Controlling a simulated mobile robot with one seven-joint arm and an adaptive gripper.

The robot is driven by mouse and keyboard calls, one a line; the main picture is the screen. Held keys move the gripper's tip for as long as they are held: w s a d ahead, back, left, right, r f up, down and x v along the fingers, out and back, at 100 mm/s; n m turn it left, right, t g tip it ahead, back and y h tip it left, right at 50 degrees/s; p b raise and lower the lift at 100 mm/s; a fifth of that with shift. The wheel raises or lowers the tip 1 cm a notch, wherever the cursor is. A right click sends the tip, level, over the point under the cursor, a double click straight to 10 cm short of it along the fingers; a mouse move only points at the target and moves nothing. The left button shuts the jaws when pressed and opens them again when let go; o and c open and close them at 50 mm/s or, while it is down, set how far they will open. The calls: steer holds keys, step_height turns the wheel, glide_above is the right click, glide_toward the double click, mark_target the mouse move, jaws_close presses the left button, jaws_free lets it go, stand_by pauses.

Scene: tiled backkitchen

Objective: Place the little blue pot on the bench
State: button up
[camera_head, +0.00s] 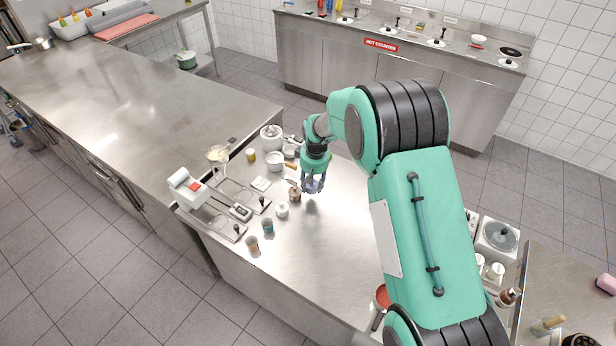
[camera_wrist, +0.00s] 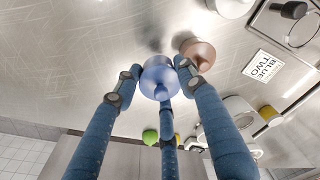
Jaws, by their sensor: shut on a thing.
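The little blue pot (camera_wrist: 158,80) is between the fingers of my gripper (camera_wrist: 163,88) in the wrist view. In the head view, the blue pot (camera_head: 314,186) shows below my gripper (camera_head: 313,179), partly hidden by the fingers. My gripper is shut on it. The steel bench (camera_head: 315,245) lies directly under the pot. I cannot tell whether the pot touches the bench or hangs just above it.
A copper-brown pot (camera_head: 295,195) stands close to the left of the blue pot, and a small white pot (camera_head: 282,210) is beyond it. The front of the bench is clear.

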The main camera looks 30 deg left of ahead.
steer(key=shift+w+a+f, duration=0.2)
steer(key=shift+w+a, duration=1.2)
steer(key=shift+w, duration=0.05)
steer(key=shift+w+a+f, duration=0.15)
steer(key=shift+w+a, duration=1.2)
steer(key=shift+w, duration=0.1)
steer(key=shift+f+p, duration=0.4)
steer(key=shift+f, duration=1.35)
steer(key=shift+f, duration=0.1)
steer(key=o, duration=1.3)
steer(key=shift+s+d+r+b, duration=0.1)
steer(key=shift+d+r, duration=0.1)
steer(key=shift+r, duration=1.85)
steer(key=shift+s+d+r+b, duration=0.1)
steer(key=shift+s+d+r, duration=0.1)
steer(key=shift+r, duration=1.8)
steer(key=shift+s+d+r+b, duration=0.1)
steer(key=shift+d+r, duration=0.1)
steer(key=shift+r, duration=1.85)
